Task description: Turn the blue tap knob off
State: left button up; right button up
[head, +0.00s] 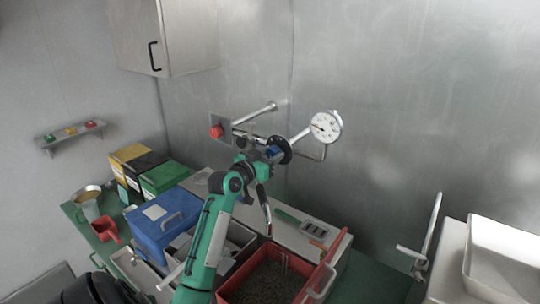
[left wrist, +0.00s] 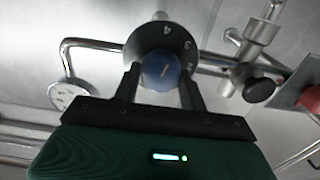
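The blue tap knob (left wrist: 161,71) sits in front of a round black dial plate (left wrist: 160,45) with white numbers, on the wall piping. In the head view the knob (head: 274,152) is partly covered by my left gripper (head: 268,155), which reaches up to it. In the left wrist view the two dark fingers of the left gripper (left wrist: 161,85) stand one on each side of the knob, very close to it. I cannot tell whether they press on it. My right gripper is not in view.
A pressure gauge (head: 326,126) and metal pipes are right of the knob. A red knob (head: 216,132) is on a wall plate to the left. Below are a red bin (head: 226,292) of dark beans and a blue box (head: 153,234). The wall right of the gauge is bare.

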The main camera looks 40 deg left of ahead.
pick_arm(q)
jog(key=shift+c, duration=1.1)
